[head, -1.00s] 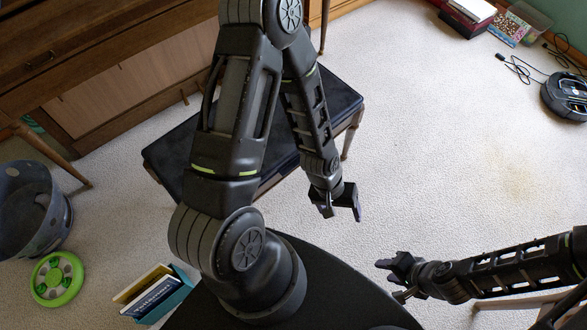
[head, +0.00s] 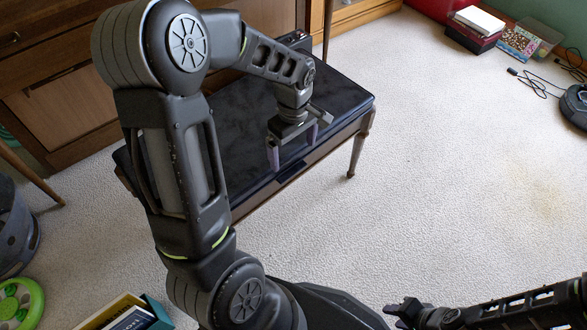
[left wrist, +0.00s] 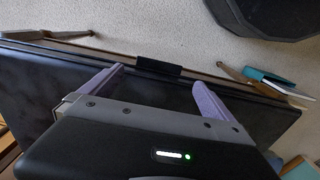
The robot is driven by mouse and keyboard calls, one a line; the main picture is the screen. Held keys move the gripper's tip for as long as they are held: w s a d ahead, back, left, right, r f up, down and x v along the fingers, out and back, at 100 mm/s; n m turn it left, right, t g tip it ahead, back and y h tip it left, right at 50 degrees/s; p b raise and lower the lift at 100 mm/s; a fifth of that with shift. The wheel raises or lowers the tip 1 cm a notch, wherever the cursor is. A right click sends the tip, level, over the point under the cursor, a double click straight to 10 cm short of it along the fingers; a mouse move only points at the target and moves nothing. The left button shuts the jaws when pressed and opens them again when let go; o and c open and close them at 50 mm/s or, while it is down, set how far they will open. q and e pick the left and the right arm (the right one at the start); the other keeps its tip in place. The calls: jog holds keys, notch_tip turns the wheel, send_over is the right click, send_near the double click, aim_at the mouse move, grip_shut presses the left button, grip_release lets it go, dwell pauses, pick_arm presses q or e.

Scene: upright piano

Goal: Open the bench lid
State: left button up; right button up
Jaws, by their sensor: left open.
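The piano bench (head: 335,95) has a dark, shut lid and wooden legs, and stands in front of the piano. Its lid also shows in the left wrist view (left wrist: 45,85). A small dark tab (head: 291,172) sits at the middle of the bench's near edge; it shows beyond my fingers in the left wrist view (left wrist: 158,66). My left gripper (head: 293,152) is open and empty above the lid, close to the near edge. Its two fingers point toward that edge, with the tab between their directions. My right gripper (head: 405,312) is low at the bottom right, away from the bench; its jaws are unclear.
The upright piano (head: 60,110) stands behind the bench. A grey bin (head: 12,225), a green round toy (head: 18,303) and a box of books (head: 128,312) lie at the left. Carpet right of the bench is clear. A robot vacuum (head: 575,105) is far right.

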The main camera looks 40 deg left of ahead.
aim_at(294, 172)
pick_arm(q)
jog(key=shift+f, duration=0.15)
notch_tip(294, 172, down, 8)
jog(key=b, duration=0.3)
jog(key=shift+r, duration=0.2)
jog(key=shift+c, duration=0.6)
jog(key=c, duration=1.6)
jog(key=shift+r, duration=0.1)
jog(key=shift+c, duration=0.4)
